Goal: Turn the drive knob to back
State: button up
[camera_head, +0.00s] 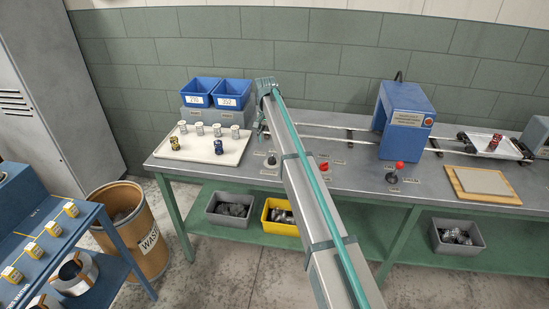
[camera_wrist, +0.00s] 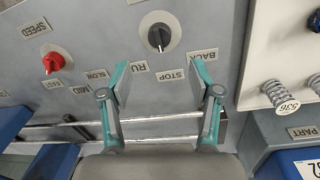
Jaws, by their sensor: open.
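The drive knob (camera_wrist: 159,37) is a black knob on a pale round plate, with RUN, STOP and BACK labels along its lower side in the wrist view. A pale mark on it seems to point down the picture, roughly toward STOP. In the head view the knob (camera_head: 271,160) is a small dark spot on the bench, left of my arm. My gripper (camera_wrist: 161,80) is open and empty. Its two teal fingers are spread over the labels, on either side and just below the knob in the wrist view, not touching it. The head view hides the fingertips behind my arm.
A red speed knob (camera_wrist: 56,62) sits to the left in the wrist view. A white tray (camera_head: 240,148) with several cylinders stands left on the bench (camera_head: 350,180). Blue bins (camera_head: 216,92) are behind it. A red-topped lever (camera_head: 399,166) and blue machine (camera_head: 402,120) stand right.

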aim_at(272, 157)
jog(key=f, duration=0.3)
jog(key=f+p, duration=0.1)
jog(key=f, duration=0.2)
jog(key=f+p, duration=0.1)
jog(key=f, duration=0.2)
jog(key=shift+s+d+f, duration=0.1)
jog(key=shift+d+f, duration=0.1)
jog(key=shift+d, duration=0.15)
jog(key=c, duration=1.1)
jog(key=shift+c, duration=0.2)
